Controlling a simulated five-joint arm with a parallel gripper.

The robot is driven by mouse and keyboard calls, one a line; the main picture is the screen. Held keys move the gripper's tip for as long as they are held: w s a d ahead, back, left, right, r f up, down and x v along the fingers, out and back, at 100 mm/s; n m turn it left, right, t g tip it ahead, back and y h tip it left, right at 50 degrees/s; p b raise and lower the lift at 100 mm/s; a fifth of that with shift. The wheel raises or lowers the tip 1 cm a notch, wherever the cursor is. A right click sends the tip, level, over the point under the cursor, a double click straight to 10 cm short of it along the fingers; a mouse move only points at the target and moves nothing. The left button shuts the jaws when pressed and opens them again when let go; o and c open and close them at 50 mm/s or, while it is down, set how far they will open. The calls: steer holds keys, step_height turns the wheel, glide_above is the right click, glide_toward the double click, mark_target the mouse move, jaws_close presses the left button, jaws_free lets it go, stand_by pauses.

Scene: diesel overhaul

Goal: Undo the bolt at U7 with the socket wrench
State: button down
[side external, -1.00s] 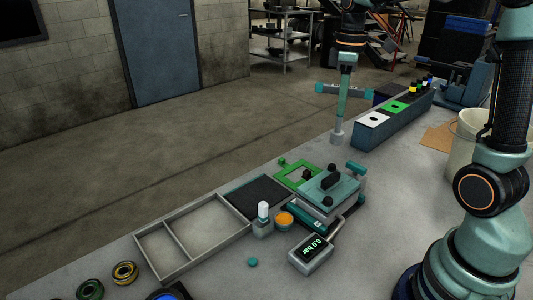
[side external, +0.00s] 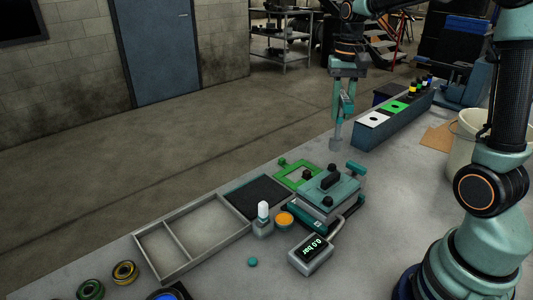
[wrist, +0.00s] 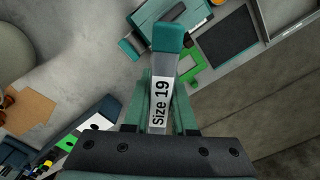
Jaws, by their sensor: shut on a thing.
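My gripper (side external: 347,78) is shut on the socket wrench (side external: 337,128) and holds it with its shaft pointing down, at the far side of the bench by the long rack. I cannot tell whether its socket end touches the bench. In the wrist view the wrench (wrist: 162,95) lies between my fingers, a "Size 19" label on its handle and a teal end. The teal plate fixture (side external: 347,188), with several black knobs on it, stands nearer the camera, apart from the wrench. I cannot read a U7 mark or pick out that bolt.
A long grey rack (side external: 370,137) with white and green tops is right of the wrench. A bucket (side external: 464,140) stands right.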

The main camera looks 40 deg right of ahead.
mark_target(337, 138)
steer(key=m, duration=0.5)
steer(key=shift+f, duration=0.3)
steer(key=m, duration=0.4)
steer(key=shift+f, duration=1.95)
